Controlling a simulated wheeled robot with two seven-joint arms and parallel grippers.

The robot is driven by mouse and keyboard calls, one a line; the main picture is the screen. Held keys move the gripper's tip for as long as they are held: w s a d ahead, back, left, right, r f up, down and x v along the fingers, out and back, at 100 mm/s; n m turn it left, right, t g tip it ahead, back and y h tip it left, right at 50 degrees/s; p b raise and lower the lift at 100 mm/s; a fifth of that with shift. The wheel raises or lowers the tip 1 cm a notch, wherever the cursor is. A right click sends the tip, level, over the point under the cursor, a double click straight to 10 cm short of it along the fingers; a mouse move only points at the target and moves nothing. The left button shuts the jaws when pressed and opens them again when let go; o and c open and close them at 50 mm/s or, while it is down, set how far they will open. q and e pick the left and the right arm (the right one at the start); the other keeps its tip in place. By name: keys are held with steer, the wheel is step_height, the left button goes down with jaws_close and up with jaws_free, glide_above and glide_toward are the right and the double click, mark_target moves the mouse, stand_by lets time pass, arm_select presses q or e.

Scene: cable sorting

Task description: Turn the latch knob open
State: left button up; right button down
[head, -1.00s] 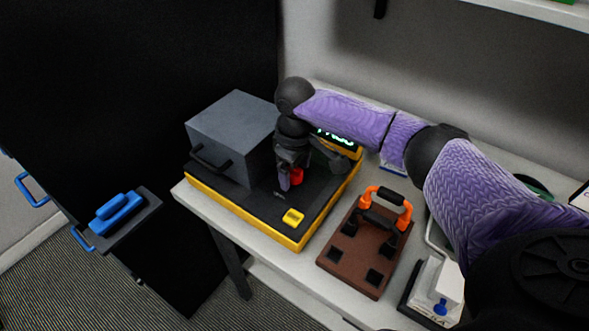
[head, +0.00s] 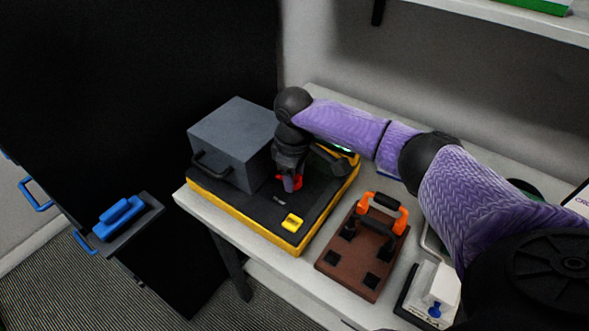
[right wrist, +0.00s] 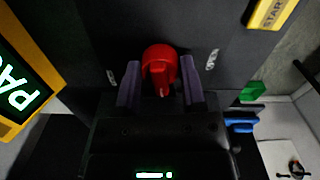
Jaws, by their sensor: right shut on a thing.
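The red latch knob (right wrist: 158,62) stands on the dark top panel of a yellow-edged test box (head: 246,222). My right gripper (right wrist: 160,88) has its two purple fingers on either side of the knob and is shut on it. In the head view the right gripper (head: 290,184) points down at the panel, with bits of red showing around its fingers. A pale mark on the knob points toward the gripper body in the wrist view. White labels lie on both sides of the knob. My left gripper is out of view.
A grey lidded box with a black handle (head: 235,140) stands left of the gripper. A yellow START button (right wrist: 269,12) is near the knob. A green-lit display (right wrist: 22,92), partly cut off, begins "PA". A brown board with an orange handle (head: 362,245) lies to the right.

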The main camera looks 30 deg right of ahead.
steer(key=shift+r+n+p, duration=0.3)
steer(key=shift+n+p, duration=0.5)
steer(key=shift+p, duration=0.05)
steer(key=shift+f+n+p, duration=0.1)
steer(key=shift+n+p, duration=0.55)
steer(key=shift+n, duration=0.25)
steer(key=n+p, duration=0.1)
steer(key=n, duration=0.2)
steer(key=shift+n, duration=0.3)
steer(key=n+p, duration=0.1)
steer(key=n, duration=0.2)
steer(key=shift+w+f+n, duration=0.1)
steer(key=shift+f+n, duration=0.05)
steer(key=shift+n, duration=0.25)
steer(key=n, duration=0.3)
steer(key=shift+n, duration=1.3)
